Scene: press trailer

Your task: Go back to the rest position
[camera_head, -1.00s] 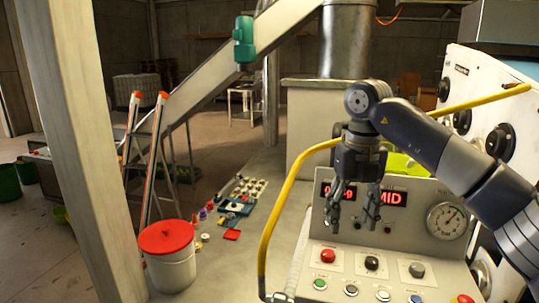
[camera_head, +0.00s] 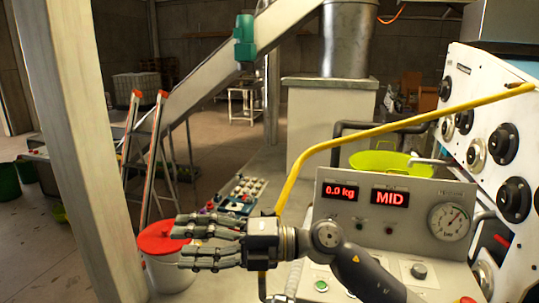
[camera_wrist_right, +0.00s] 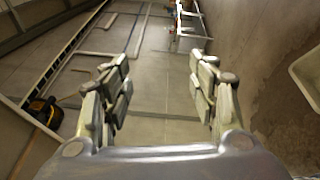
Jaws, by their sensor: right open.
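My right gripper (camera_head: 208,242) is open and empty in the head view. It points left, in front of the control panel's left side and over part of the white bucket with the red lid (camera_head: 165,238). In the right wrist view the two fingers (camera_wrist_right: 160,95) stand wide apart with only floor between them. The control panel (camera_head: 330,215) shows "0.0 kg" and "MID" on red displays, with a round gauge (camera_head: 449,221) at its right. My right forearm hides part of the panel's buttons. My left gripper is not in view.
A yellow hose (camera_head: 400,126) arcs above the panel and down its left side. A yellow-green bowl (camera_head: 380,160) sits behind the panel. A grey post (camera_head: 84,150) and a stepladder (camera_head: 157,150) stand at left. A white knob cabinet (camera_head: 480,120) is at right.

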